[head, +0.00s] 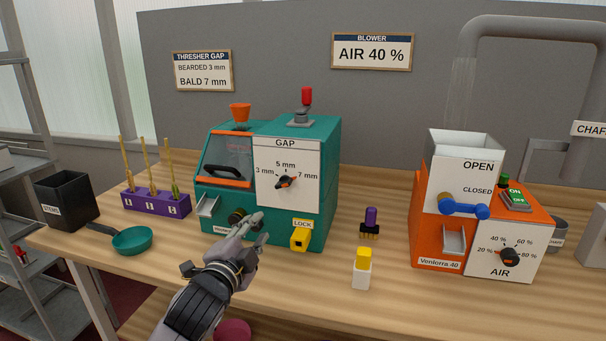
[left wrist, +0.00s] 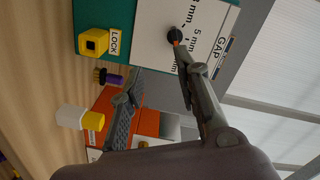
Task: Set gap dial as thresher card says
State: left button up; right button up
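The thresher (head: 325,165) is a teal machine. Its white GAP panel reads 3 mm, 5 mm and 7 mm. The black gap dial (head: 286,182) has an orange mark that appears to point towards 7 mm. The dial also shows in the left wrist view (left wrist: 174,35), near the upper finger. The thresher card (head: 203,71) reads bearded 3 mm, bald 7 mm. Several wheat ears stand in a purple rack (head: 157,204); whether they are bearded is too small to tell. My left gripper (head: 261,227) is open and empty, in front of the thresher below the dial. My right gripper is out of view.
A yellow LOCK part (head: 301,238) sits on the thresher's lower front. A purple-handled brush (head: 370,222) and a yellow-topped white block (head: 362,268) stand to its right. The orange blower (head: 428,238) stands further right. A green pan (head: 132,240) and black bin (head: 66,201) are left.

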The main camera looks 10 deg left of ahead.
pick_arm(q)
jog(key=r, duration=0.2)
jog(key=p, duration=0.1)
send_near(283, 186)
jog(key=shift+t, duration=0.3)
jog(key=w, duration=0.3)
jog(key=w+p, duration=0.1)
jog(key=w, duration=0.3)
jog(key=shift+w+d+f, duration=0.15)
jog(key=shift+w+f, duration=0.05)
jog(key=shift+w, duration=0.1)
jog(key=shift+w+p, duration=0.35)
jog(key=shift+w, duration=0.55)
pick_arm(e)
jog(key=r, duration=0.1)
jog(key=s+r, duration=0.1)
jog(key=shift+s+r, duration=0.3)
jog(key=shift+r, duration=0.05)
pick_arm(q)
grip_shut()
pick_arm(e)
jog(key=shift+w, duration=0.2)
